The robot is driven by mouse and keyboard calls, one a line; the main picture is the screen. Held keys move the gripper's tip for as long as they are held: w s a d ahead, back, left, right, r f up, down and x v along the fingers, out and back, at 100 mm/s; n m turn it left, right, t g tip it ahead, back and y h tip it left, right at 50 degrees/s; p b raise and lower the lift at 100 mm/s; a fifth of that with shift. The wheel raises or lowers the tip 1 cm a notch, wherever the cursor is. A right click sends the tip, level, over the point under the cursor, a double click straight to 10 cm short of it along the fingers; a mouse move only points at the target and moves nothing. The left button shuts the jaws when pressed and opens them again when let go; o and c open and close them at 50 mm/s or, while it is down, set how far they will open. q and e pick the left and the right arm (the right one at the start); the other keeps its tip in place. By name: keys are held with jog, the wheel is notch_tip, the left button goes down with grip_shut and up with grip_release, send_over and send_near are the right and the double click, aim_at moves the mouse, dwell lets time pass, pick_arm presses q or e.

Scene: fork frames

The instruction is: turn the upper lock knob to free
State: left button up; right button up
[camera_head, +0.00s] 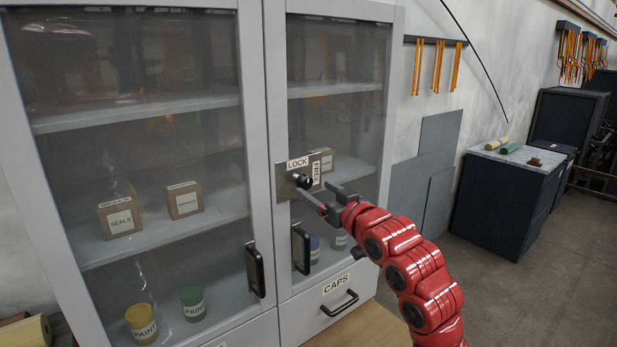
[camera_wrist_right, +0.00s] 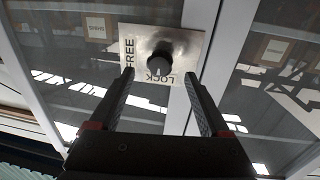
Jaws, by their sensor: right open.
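The lock knob (camera_head: 304,181) is a round black knob on a metal plate (camera_head: 284,186) on the right cabinet door's frame. The plate has a LOCK label above the knob and a FREE label to its right. In the right wrist view, the knob (camera_wrist_right: 160,56) shows whole, and a small pale mark on it seems to face the LOCK label (camera_wrist_right: 159,77). My right gripper (camera_head: 315,188) is open and empty, just in front of the knob. In the wrist view its fingertips (camera_wrist_right: 158,75) are on either side below the knob, apart from it. My left gripper is out of view.
Two black door handles, left (camera_head: 255,270) and right (camera_head: 300,249), stand out below the plate. A CAPS drawer (camera_head: 328,303) is lower down. Boxes and paint cans sit behind the glass. A dark cabinet (camera_head: 505,200) stands at the right, with open floor in front.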

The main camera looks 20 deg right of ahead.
aim_at(308, 184)
jog(key=shift+p+x, duration=0.55)
jog(key=shift+x, duration=1.75)
grip_shut()
